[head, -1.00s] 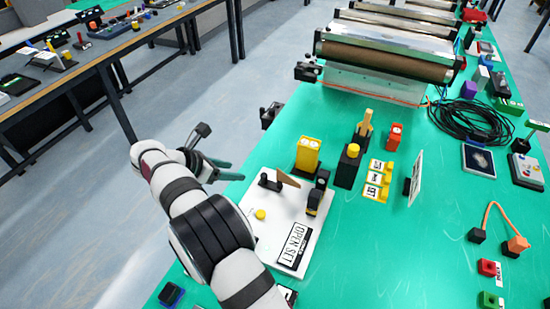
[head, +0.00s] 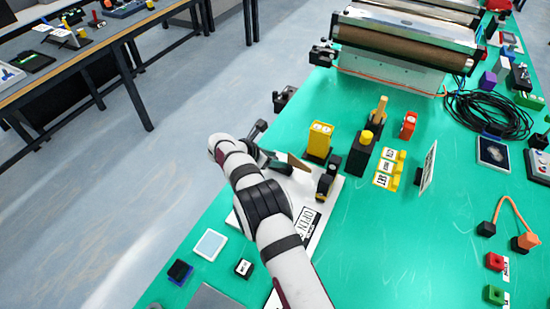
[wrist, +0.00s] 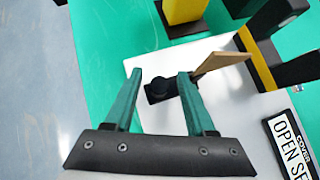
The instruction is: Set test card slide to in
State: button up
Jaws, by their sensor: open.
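I cannot tell for certain which part is the test card slide. A white board (head: 330,200) with an "OPEN SET" label (head: 310,222) lies on the green table. On it are a small black mount (wrist: 165,90) with a tan wooden piece (wrist: 222,62), and a black and yellow upright part (head: 327,178). My gripper (wrist: 160,72) is open and empty, with teal fingers. In the wrist view the black mount shows between and just beyond the fingers, and the tan piece starts by the right fingertip. My arm hides part of the board in the head view.
A yellow block (head: 319,140) and a black post with a yellow top (head: 361,154) stand behind the board. Yellow labelled blocks (head: 388,170) and an upright white card (head: 428,165) are to the right.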

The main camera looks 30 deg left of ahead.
grip_shut()
dwell(1.3)
